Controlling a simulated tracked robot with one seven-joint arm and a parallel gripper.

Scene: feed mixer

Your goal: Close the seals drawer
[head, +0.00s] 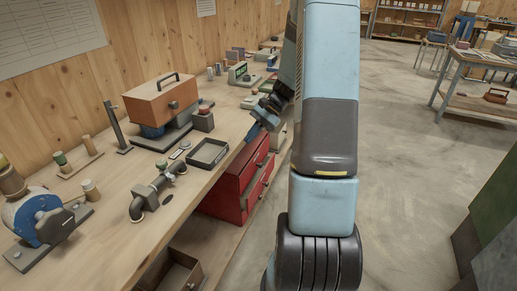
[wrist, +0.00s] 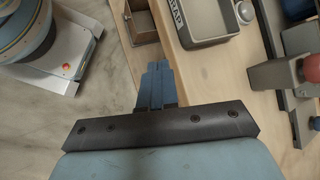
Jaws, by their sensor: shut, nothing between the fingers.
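A red drawer cabinet (head: 232,188) is under the bench's front edge in the head view. No drawer label is readable, so I cannot tell which drawer is the seals drawer. In the wrist view a brown open-topped drawer (wrist: 143,26) stands out from beside the bench edge, just beyond my fingertips. In the head view an open drawer (head: 178,272) shows low under the bench. My gripper (head: 254,131) is shut and empty at the bench's front edge, by the far end of the red cabinet. Its blue fingers (wrist: 157,68) also show in the wrist view. Contact with the drawer cannot be told.
The wooden bench top (head: 115,190) carries a black tray (head: 208,153), a pipe fitting (head: 152,194), an orange-topped machine (head: 163,100) and several small parts. The floor (head: 400,150) right of my arm is clear. A worktable (head: 470,75) stands farther right.

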